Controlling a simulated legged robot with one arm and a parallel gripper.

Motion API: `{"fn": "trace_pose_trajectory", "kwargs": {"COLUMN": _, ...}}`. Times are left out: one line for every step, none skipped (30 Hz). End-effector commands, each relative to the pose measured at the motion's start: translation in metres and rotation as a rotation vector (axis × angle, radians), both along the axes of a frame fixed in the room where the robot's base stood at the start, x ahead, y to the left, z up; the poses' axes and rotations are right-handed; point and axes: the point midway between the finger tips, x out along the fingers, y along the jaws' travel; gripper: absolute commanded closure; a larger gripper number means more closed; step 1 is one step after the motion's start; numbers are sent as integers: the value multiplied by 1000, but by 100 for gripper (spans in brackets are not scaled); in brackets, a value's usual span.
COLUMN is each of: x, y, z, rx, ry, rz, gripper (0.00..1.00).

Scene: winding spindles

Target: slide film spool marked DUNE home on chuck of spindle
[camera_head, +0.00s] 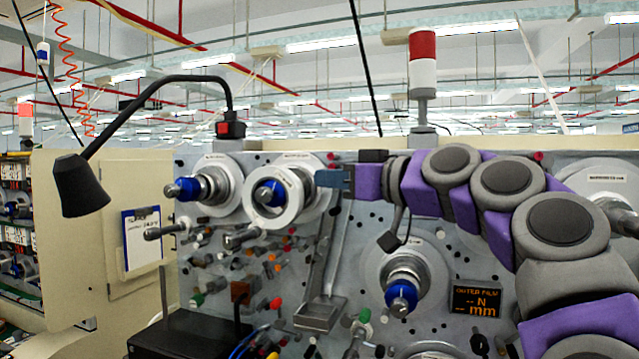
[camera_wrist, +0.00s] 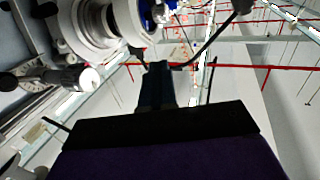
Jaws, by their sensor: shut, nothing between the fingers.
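A white film spool (camera_head: 291,207) sits around the second spindle from the left, whose blue-tipped chuck (camera_head: 266,193) shows through its middle. A larger pale disc stands behind it; I cannot tell how far along the chuck the spool sits. Its lettering is too small to read, so DUNE cannot be confirmed. My gripper (camera_head: 322,179) is shut and empty just right of the spool's rim; whether it touches is unclear. In the wrist view, the shut dark fingers (camera_wrist: 158,85) point towards the spool (camera_wrist: 128,22) and the blue chuck tip (camera_wrist: 148,12) at the top.
Another blue-tipped spindle (camera_head: 187,189) stands left, and a lower one (camera_head: 402,297) is bare in front of its disc. A display (camera_head: 477,300) reads OUTER FILM with dashes. A black lamp (camera_head: 82,185) hangs at left. Pegs and a grey tray (camera_head: 321,314) project below my gripper.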

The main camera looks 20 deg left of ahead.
Motion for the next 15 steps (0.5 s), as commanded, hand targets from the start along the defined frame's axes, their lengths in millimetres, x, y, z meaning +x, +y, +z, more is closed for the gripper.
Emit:
{"fn": "trace_pose_trajectory", "kwargs": {"x": -2, "y": 5, "z": -2, "rx": -4, "ry": 1, "rz": 2, "gripper": 100}}
{"fn": "trace_pose_trajectory", "kwargs": {"x": -4, "y": 8, "z": -3, "rx": -6, "ry": 1, "rz": 2, "gripper": 100}}
{"fn": "trace_pose_trajectory", "kwargs": {"x": -6, "y": 11, "z": -4, "rx": -8, "ry": 2, "rz": 3, "gripper": 100}}
{"fn": "trace_pose_trajectory", "kwargs": {"x": -7, "y": 12, "z": -4, "rx": -9, "ry": 2, "rz": 3, "gripper": 100}}
{"fn": "trace_pose_trajectory", "kwargs": {"x": -8, "y": 14, "z": -5, "rx": -10, "ry": 1, "rz": 3, "gripper": 100}}
{"fn": "trace_pose_trajectory", "kwargs": {"x": -10, "y": 17, "z": -5, "rx": -13, "ry": 1, "rz": 4, "gripper": 100}}
{"fn": "trace_pose_trajectory", "kwargs": {"x": -12, "y": 19, "z": -5, "rx": -13, "ry": 2, "rz": 4, "gripper": 100}}
{"fn": "trace_pose_trajectory", "kwargs": {"x": -13, "y": 20, "z": -5, "rx": -14, "ry": 1, "rz": 4, "gripper": 100}}
{"fn": "trace_pose_trajectory", "kwargs": {"x": -15, "y": 20, "z": -5, "rx": -14, "ry": 0, "rz": 3, "gripper": 100}}
{"fn": "trace_pose_trajectory", "kwargs": {"x": -16, "y": 20, "z": -5, "rx": -14, "ry": 0, "rz": 3, "gripper": 100}}
{"fn": "trace_pose_trajectory", "kwargs": {"x": -17, "y": 19, "z": -5, "rx": -13, "ry": 0, "rz": 3, "gripper": 100}}
{"fn": "trace_pose_trajectory", "kwargs": {"x": -19, "y": 16, "z": -5, "rx": -12, "ry": 0, "rz": 3, "gripper": 100}}
{"fn": "trace_pose_trajectory", "kwargs": {"x": -20, "y": 14, "z": -4, "rx": -11, "ry": 1, "rz": 2, "gripper": 100}}
{"fn": "trace_pose_trajectory", "kwargs": {"x": -22, "y": 13, "z": -4, "rx": -10, "ry": 0, "rz": 2, "gripper": 100}}
{"fn": "trace_pose_trajectory", "kwargs": {"x": -23, "y": 12, "z": -4, "rx": -9, "ry": 1, "rz": 2, "gripper": 100}}
